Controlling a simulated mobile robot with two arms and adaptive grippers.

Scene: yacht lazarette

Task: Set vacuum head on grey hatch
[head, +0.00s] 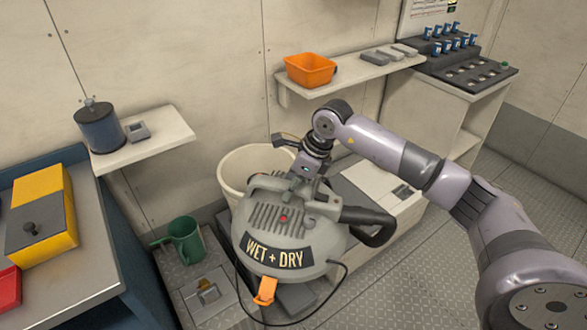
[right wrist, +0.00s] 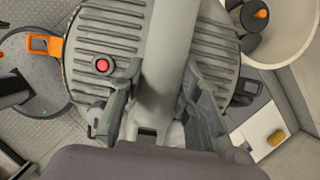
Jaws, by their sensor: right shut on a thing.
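The vacuum head (head: 275,225) is a grey ribbed dome with a "WET + DRY" label, a red button, an orange latch and a black hose stub. My right gripper (head: 308,172) is shut on its top handle. In the right wrist view the fingers of my right gripper (right wrist: 167,115) stand on both sides of the handle of the vacuum head (right wrist: 105,45). A grey hatch panel with a latch (head: 222,308) shows at the lower left of the vacuum head, which hides what lies beneath it. My left gripper is out of view.
A cream bucket (head: 233,170) stands close behind the vacuum head. A green jug (head: 187,240) stands left of it. A white locker top (head: 385,207) is at the right. A blue-sided bench (head: 95,270) bounds the left. Open tread-plate floor (head: 400,285) shows at the front right.

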